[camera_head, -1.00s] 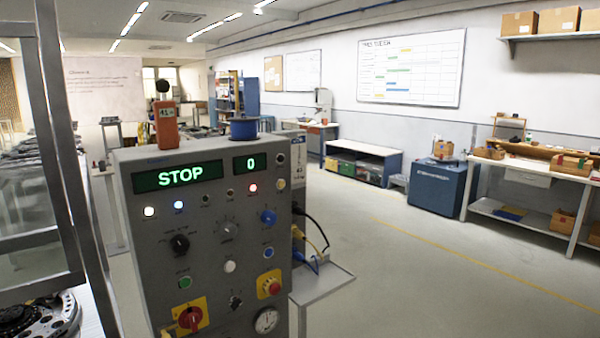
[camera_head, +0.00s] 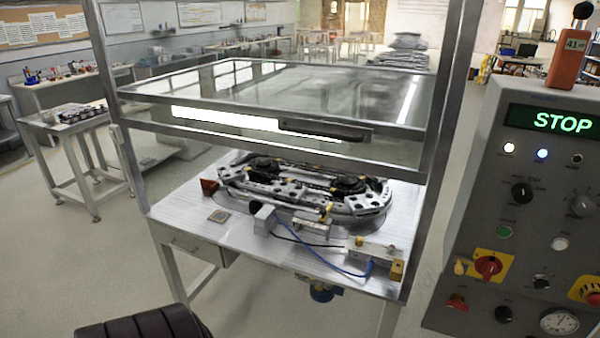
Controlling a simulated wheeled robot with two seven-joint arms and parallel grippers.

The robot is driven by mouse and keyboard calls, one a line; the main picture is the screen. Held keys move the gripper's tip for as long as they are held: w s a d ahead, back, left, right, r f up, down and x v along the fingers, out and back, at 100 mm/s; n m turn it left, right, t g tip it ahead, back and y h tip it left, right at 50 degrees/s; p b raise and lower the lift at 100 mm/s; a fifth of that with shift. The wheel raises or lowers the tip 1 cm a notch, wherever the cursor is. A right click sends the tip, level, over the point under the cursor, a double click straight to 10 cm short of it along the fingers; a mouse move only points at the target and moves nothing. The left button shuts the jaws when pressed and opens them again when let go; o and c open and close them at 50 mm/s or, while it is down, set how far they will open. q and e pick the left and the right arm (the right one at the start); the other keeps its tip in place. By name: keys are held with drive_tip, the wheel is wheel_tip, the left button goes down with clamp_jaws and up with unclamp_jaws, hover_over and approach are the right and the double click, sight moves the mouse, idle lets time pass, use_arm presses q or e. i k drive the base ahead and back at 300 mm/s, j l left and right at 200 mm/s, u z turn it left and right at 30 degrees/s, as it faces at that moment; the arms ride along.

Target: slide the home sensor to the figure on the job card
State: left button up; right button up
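The oval ring track (camera_head: 300,190) lies on a light table under a raised glass guard. I cannot tell which of these parts is the home sensor. No job card with a readable figure shows. Neither of my grippers is in view.
The glass guard (camera_head: 275,95) has a metal frame with posts. The grey control cabinet (camera_head: 490,190) stands at the right, its display reading STOP, with an orange item (camera_head: 570,58) marked 41 on top. A side table (camera_head: 75,122) stands at the left; floor between is clear.

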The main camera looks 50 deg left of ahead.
sight(324, 212)
drive_tip(key=u, duration=1.5)
drive_tip(key=i+j+z, duration=0.2)
drive_tip(key=i+l, duration=0.05)
